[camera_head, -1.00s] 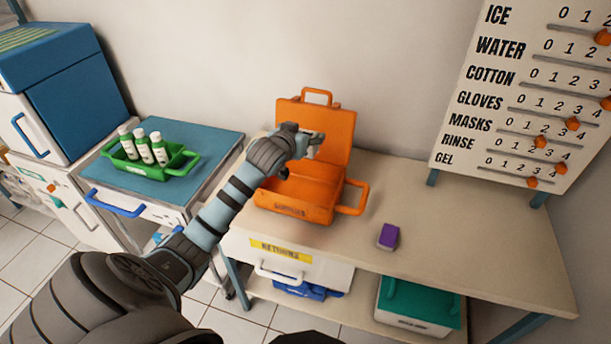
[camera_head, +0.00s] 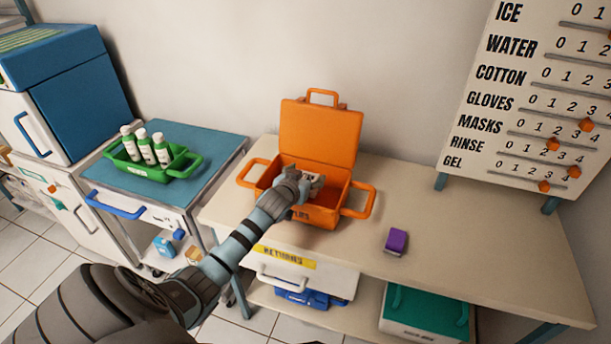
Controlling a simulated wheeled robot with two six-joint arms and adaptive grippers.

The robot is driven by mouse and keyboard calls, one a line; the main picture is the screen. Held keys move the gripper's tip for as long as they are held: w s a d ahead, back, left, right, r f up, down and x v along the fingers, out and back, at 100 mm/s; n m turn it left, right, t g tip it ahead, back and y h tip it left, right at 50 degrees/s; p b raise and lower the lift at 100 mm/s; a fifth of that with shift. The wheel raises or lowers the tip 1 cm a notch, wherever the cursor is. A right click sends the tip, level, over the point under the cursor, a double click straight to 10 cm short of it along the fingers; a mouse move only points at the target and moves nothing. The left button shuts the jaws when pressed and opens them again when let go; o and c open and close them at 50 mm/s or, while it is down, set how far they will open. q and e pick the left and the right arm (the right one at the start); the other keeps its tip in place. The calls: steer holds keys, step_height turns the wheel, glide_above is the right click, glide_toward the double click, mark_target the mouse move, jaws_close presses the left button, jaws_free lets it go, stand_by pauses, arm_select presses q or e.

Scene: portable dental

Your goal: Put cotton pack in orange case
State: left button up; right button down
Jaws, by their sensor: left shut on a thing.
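The orange case (camera_head: 322,138) stands open on the beige table, its lid upright at the back and a loop handle on each side. My left gripper (camera_head: 312,184) is at the case's opening, over its front part. It is shut on a small whitish pack (camera_head: 313,180), which looks like the cotton pack and is partly hidden by the fingers. I cannot tell whether the pack touches the case floor. My arm covers part of the case's front wall. My right gripper is not in view.
A purple block (camera_head: 396,241) lies on the table (camera_head: 470,250), right of the case. A green tray (camera_head: 185,171) with white bottles (camera_head: 145,146) stands on the blue-topped cart at left. A tally board (camera_head: 520,100) stands at the back right. The table's right side is clear.

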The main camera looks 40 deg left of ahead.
arm_select(q)
steer(key=shift+f, duration=0.3)
steer(key=o, duration=1.1)
steer(key=shift+r, duration=0.1)
steer(key=shift+r, duration=0.3)
steer(key=p+v, duration=0.3)
steer(key=v, duration=0.9)
steer(key=shift+s+r, duration=0.1)
steer(key=shift+r, duration=0.15)
steer(key=shift+a, duration=0.1)
